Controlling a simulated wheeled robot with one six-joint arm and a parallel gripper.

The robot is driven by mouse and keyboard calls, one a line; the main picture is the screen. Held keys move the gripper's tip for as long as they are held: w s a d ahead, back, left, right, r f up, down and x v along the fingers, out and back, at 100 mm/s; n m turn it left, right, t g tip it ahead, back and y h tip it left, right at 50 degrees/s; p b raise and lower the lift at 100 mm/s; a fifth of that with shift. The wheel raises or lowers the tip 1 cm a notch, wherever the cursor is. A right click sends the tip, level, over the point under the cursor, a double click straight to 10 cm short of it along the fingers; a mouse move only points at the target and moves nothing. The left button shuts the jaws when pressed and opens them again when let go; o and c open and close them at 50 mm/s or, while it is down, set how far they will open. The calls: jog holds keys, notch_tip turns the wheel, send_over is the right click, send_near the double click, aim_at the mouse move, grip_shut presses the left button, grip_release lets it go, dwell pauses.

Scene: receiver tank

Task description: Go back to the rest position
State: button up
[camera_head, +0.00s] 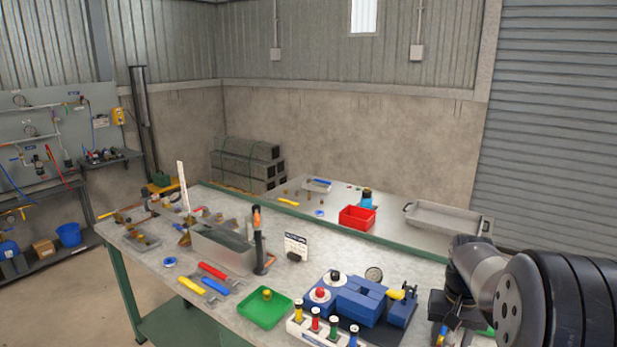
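My arm reaches in from the right edge, over the bench's (185,275) front right corner. My gripper (452,330) is at its end, a dark block pointing down, low in the picture. Its fingertips are small and partly cut off by the lower edge, so I cannot tell if they are open or shut, or if they hold anything. Small yellow and green bits show beside it. A blue vise-like block (360,300) with a yellow piece lies just left of the gripper, apart from it.
A green tray (250,318), a white rack (297,328) with several coloured-top items, and a grey metal box (212,262) stand on the bench. Behind are a red bin (350,224) and a metal tray (455,214). The space above the bench's middle is clear.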

jog(key=n, duration=0.5)
jog(key=shift+b, duration=0.35)
jog(key=shift+n+b, duration=0.3)
jog(key=shift+n, duration=1.5)
